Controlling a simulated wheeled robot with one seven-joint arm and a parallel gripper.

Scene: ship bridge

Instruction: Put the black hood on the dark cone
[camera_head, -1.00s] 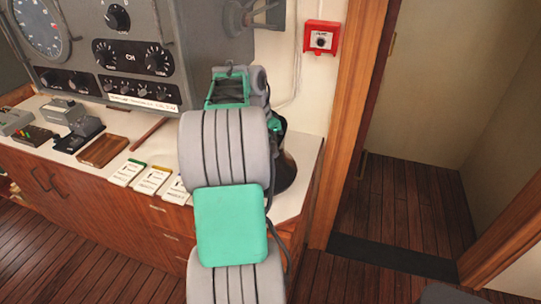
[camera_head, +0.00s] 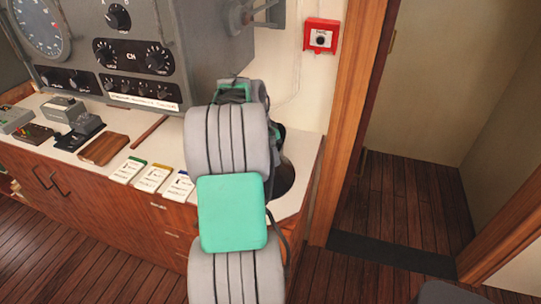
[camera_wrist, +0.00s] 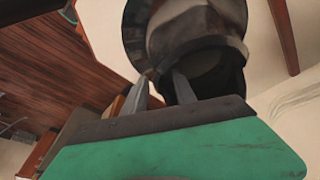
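In the camera_wrist view, my gripper (camera_wrist: 163,80) has its two grey fingers at the edge of the black hood (camera_wrist: 225,75), with a dark piece of its wall apparently between the tips. The hood is tilted, and a pale grey-green patch shows within its dark outline. A dark grey-brown body with a band and a wide black flare stand right behind it, overlapping it. This looks like the dark cone (camera_wrist: 185,28), but the border between the two is unclear. In the camera_head view, the dark cone (camera_head: 286,176) shows beside my arm on the counter's right end; my arm hides the gripper and hood.
The white counter top (camera_head: 215,178) carries three label cards (camera_head: 153,178), a brown wooden block (camera_head: 103,149) and small control levers (camera_head: 80,132). A grey instrument console (camera_head: 150,50) stands above it. A red wall box (camera_head: 320,37) and a doorway are to the right.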

